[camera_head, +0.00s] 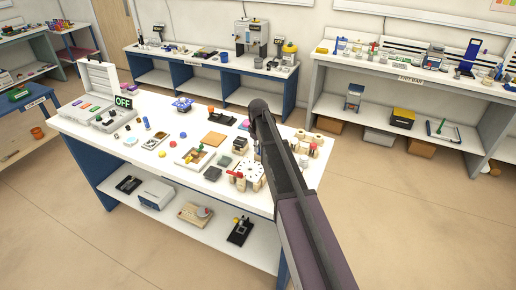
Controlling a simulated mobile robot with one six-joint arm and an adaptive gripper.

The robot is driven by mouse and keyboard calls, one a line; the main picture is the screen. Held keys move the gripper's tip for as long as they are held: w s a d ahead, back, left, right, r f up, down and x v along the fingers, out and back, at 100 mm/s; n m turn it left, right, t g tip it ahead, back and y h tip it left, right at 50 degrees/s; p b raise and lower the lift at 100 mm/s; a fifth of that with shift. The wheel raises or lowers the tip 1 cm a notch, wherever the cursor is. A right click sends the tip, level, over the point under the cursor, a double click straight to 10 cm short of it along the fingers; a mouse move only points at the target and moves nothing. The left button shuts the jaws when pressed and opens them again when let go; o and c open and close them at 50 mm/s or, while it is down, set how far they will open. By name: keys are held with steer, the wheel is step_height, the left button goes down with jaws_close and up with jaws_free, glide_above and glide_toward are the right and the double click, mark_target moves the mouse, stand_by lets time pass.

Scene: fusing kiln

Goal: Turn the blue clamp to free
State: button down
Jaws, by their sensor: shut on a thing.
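My dark arm (290,175) reaches from the lower right up over the white-topped table (85,125). Its far end is above the table's back right part. My gripper's fingers are hidden behind the arm, so I cannot see what they touch. A small blue thing (183,104) stands near the table's back edge, left of the arm. A blue-purple piece (244,125) shows just left of the arm's end. I cannot tell which one is the blue clamp, nor how its handle is turned.
A white dial (248,169) with a red part beside it stands left of the arm. Other benches stand behind.

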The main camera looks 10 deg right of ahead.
steer(key=shift+n, duration=2.2)
steer(key=c, duration=0.8)
jaws_free()
steer(key=shift+m, duration=0.3)
